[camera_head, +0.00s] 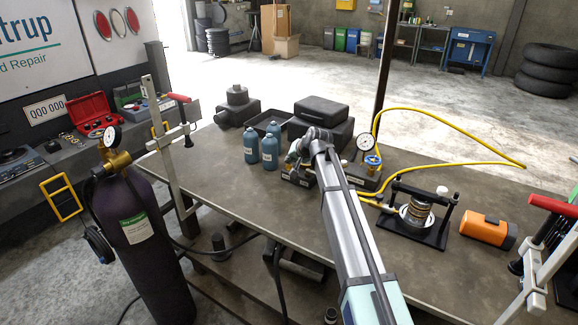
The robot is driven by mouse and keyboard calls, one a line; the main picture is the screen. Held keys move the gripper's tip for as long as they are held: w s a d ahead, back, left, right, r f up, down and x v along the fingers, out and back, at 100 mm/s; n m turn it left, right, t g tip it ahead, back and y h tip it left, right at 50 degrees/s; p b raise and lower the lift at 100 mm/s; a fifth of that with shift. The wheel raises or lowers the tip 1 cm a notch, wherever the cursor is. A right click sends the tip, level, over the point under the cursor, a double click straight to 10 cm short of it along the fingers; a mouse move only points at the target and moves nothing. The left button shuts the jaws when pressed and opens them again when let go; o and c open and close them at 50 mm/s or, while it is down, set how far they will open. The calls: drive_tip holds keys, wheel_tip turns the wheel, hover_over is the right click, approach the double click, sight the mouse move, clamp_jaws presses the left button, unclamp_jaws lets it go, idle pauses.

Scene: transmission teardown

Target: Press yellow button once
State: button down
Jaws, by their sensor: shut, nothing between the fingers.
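My gripper (295,158) is at the middle of the workbench (230,205), low over a small dark box (297,178) with light labels on its front. The gripper is shut with nothing held, and it and my arm cover part of the box. I cannot make out a yellow button on the box; it may be hidden behind the gripper. I cannot tell whether the fingertips touch the box.
Blue bottles (270,152) stand close left of the gripper. A dark block (320,115) is behind it. A pressure gauge (365,143) with a yellow hose (450,120) is to the right, then a spring press (418,215) and an orange tool (486,229). The front left bench is clear.

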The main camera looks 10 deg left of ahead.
drive_tip(key=shift+f, duration=0.4)
drive_tip(key=shift+r, duration=0.15)
idle(0.5)
drive_tip(key=shift+r, duration=0.8)
drive_tip(key=shift+r+p, duration=1.15)
drive_tip(key=shift+r, duration=1.35)
